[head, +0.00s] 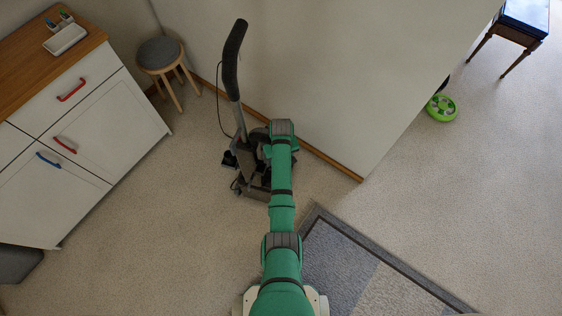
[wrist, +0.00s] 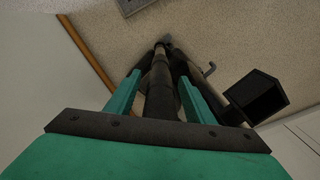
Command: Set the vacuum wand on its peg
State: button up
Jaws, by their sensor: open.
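In the wrist view, the dark vacuum wand (wrist: 157,98) runs lengthwise between the two green fingers of my gripper (wrist: 159,78). The gripper is open, with a finger on each side of the wand. Any contact is hard to judge. A small grey hook (wrist: 209,70), possibly the peg, shows just right of the wand. In the head view, the upright vacuum (head: 247,172) stands on the carpet by the wall corner. Its tall black handle (head: 232,62) leans up left. My arm covers part of the vacuum and hides the fingers there.
A black open-topped box (wrist: 258,98) sits right of the fingers in the wrist view. A round stool (head: 160,54) and a white cabinet (head: 85,125) stand left. The wall (head: 330,80) is close behind the vacuum. A grey rug (head: 340,262) lies right; the carpet in front is clear.

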notch_tip(320, 180, up, 10)
jog(key=shift+r, duration=0.2)
jog(key=shift+f, duration=0.1)
dwell(0.6)
